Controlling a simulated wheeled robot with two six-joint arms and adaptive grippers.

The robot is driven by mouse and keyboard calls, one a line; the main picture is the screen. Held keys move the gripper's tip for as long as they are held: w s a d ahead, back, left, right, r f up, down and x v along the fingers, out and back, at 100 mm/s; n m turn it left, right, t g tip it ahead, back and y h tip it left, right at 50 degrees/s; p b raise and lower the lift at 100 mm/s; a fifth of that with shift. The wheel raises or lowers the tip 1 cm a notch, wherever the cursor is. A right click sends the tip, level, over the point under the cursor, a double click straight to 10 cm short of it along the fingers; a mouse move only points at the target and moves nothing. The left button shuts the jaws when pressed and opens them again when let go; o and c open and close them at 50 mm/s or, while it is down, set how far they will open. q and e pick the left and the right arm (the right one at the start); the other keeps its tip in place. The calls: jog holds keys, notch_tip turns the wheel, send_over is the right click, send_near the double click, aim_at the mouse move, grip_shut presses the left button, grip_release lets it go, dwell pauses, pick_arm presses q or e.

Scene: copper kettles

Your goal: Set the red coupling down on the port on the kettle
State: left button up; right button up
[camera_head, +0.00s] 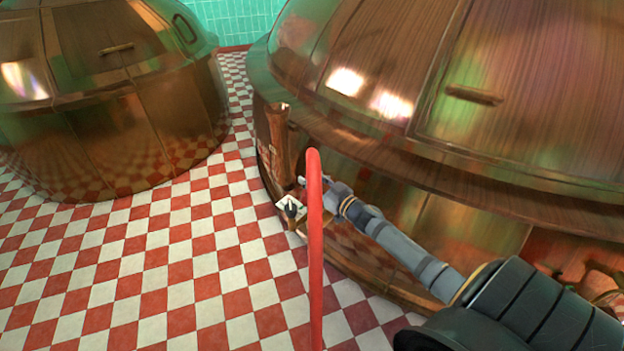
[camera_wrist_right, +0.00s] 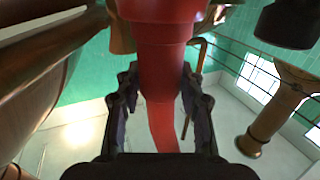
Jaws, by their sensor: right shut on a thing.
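The red coupling (camera_wrist_right: 160,60) fills the upper middle of the right wrist view, with its red hose (camera_wrist_right: 163,128) running down from it. My right gripper (camera_wrist_right: 160,92) has a dark finger on each side and is shut on the coupling. In the head view the right gripper (camera_head: 333,196) is at the near side of the large copper kettle (camera_head: 400,135). The red hose (camera_head: 314,250) stands in front and hides part of the gripper and the coupling there. I cannot clearly make out the port or whether the coupling touches it. My left gripper is not in view.
A pale plate with a dark knob (camera_head: 290,207) sits beside the kettle, left of the hose. A copper post (camera_head: 277,135) rises behind it. A second copper kettle (camera_head: 110,100) stands at left. Red and white checkered floor (camera_head: 130,270) is clear between and before them.

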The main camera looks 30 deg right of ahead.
jog(key=shift+f, duration=0.25)
jog(key=o, duration=1.2)
jog(key=shift+c, duration=0.2)
jog(key=shift+s+f, duration=0.1)
jog(key=shift+s, duration=0.05)
jog(key=s+d, duration=0.2)
jog(key=s, duration=0.9)
jog(key=shift+s, duration=0.3)
